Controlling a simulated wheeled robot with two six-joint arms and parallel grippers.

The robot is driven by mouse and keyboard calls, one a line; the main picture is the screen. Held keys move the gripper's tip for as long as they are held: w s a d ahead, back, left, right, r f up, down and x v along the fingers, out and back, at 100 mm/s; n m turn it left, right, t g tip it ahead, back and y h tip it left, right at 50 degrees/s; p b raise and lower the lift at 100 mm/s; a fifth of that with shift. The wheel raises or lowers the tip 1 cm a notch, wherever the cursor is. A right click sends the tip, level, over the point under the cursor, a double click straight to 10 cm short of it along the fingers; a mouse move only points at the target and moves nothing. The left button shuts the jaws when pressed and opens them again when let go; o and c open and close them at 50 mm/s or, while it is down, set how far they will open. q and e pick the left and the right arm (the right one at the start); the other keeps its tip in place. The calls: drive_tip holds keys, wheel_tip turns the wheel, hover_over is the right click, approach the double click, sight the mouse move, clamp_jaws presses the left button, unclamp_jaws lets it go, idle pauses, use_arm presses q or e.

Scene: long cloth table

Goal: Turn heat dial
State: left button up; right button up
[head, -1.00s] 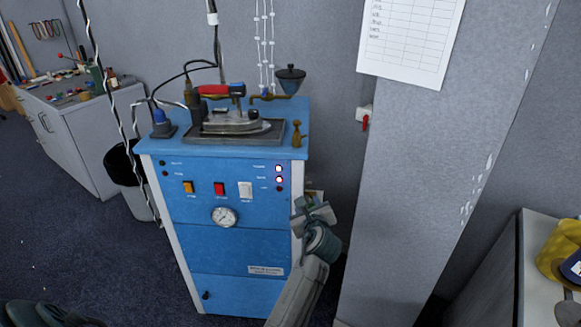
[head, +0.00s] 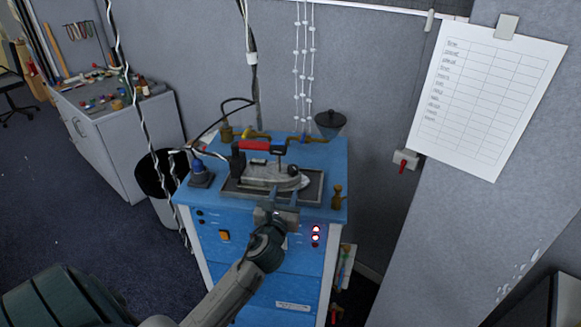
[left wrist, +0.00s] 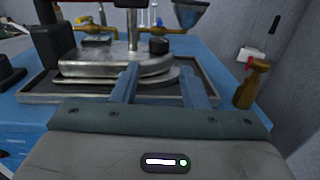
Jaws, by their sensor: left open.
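A metal iron (head: 268,175) with a red handle lies in a dark tray (head: 233,190) on top of the blue cabinet (head: 335,158). A small black round knob (head: 293,170) sits on the iron, probably the heat dial; it also shows in the left wrist view (left wrist: 158,46). My left gripper (head: 284,192) is at the front edge of the tray. In the left wrist view its open, empty fingers (left wrist: 160,74) point toward the iron, with the knob beyond and between them. The gripper hides part of the cabinet front. My right gripper is not in view.
Brass pipes (head: 310,139) and a dark funnel (head: 330,121) are behind the iron. A wall pillar with a paper sheet (head: 490,95) is at the right.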

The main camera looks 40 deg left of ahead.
sight(291, 172)
use_arm(q)
drive_tip(key=p+x, duration=0.2)
drive_tip(key=x, duration=0.7)
drive_tip(key=shift+w+a+p, duration=0.25)
drive_tip(key=shift+w+p, duration=0.05)
drive_tip(key=shift+w, duration=0.2)
drive_tip(key=shift+c, duration=0.4)
drive_tip(key=c, duration=0.6)
drive_tip(key=shift+a, duration=0.1)
